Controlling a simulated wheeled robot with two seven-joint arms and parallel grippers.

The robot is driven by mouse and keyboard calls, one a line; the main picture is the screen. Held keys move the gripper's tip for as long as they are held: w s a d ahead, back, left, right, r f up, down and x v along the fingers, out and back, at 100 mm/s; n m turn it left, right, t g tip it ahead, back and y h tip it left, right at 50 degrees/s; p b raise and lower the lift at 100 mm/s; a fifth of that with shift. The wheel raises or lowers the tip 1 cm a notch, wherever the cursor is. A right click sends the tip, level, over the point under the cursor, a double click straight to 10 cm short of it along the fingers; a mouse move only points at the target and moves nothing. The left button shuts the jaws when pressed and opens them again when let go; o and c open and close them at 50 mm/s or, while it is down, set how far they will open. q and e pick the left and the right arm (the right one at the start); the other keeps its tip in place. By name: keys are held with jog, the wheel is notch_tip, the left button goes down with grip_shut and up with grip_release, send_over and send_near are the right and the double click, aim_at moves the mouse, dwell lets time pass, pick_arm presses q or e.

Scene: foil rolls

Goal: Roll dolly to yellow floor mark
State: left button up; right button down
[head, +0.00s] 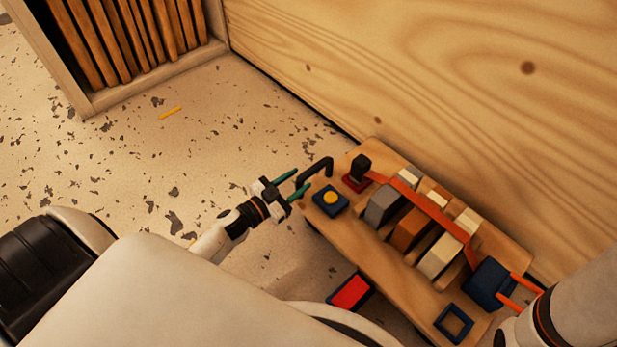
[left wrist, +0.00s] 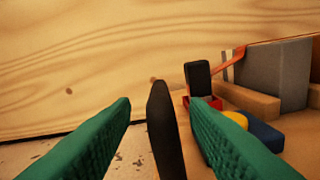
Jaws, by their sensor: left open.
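The dolly (head: 337,222) is a wooden board loaded with blocks, standing on the floor beside a wooden wall. A black handle (head: 318,168) rises from its left end. My left gripper (head: 298,182) has green fingers and is open at this handle. In the left wrist view the dark handle bar (left wrist: 161,130) stands between the two fingers, with gaps on both sides. The yellow floor mark (head: 170,113) is a short strip on the floor, up and left of the dolly. My right gripper (head: 512,292) has orange fingers by a dark blue block (head: 485,283) at the dolly's right end; their hold is unclear.
An orange strap (head: 430,208) crosses several grey, brown and cream blocks. A blue block with a yellow button (head: 331,198) sits near the handle. The wooden wall (head: 430,70) runs close behind. A slatted wooden rack (head: 90,100) stands upper left. Speckled floor between is clear.

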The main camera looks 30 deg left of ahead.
pick_arm(q)
jog(key=shift+b+x, duration=0.75)
jog(key=shift+x, duration=1.55)
grip_shut()
